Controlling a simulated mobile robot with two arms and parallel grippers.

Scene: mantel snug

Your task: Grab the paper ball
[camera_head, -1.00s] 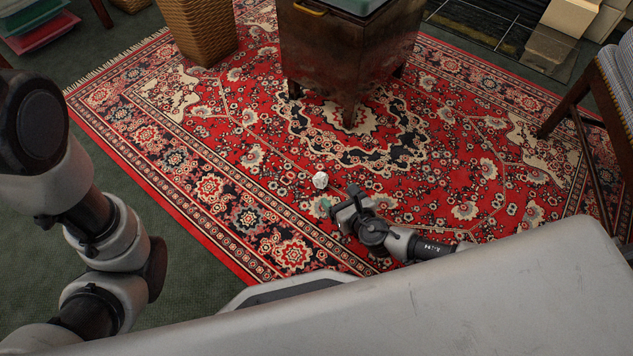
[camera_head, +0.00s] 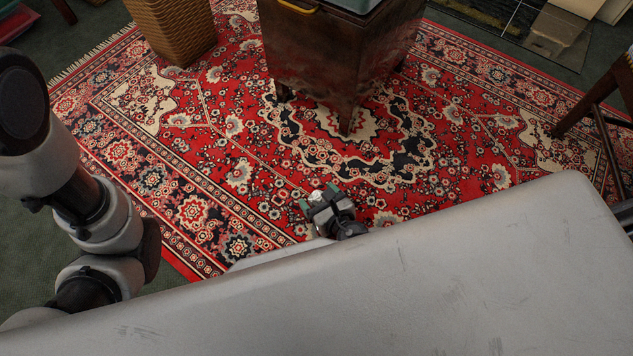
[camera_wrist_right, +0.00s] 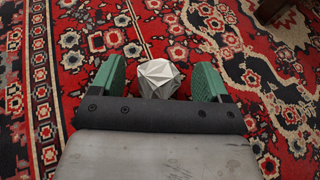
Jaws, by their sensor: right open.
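The paper ball (camera_wrist_right: 159,78) is a white, faceted, crumpled ball on the red patterned rug. In the right wrist view it lies between the two green fingers of my right gripper (camera_wrist_right: 157,80), with a gap to the finger on the right and closer to the one on the left. In the head view the right gripper (camera_head: 318,198) is low over the rug, and the ball (camera_head: 316,196) shows as a small white patch between its fingers. The right gripper is open. My left arm is at the left of the head view, but its gripper is out of view.
A dark, worn metal box on legs (camera_head: 335,60) stands on the rug (camera_head: 215,150) beyond the gripper. A wicker basket (camera_head: 172,28) is at the back left. Chair legs (camera_head: 590,105) are at the right. Rug around the ball is clear.

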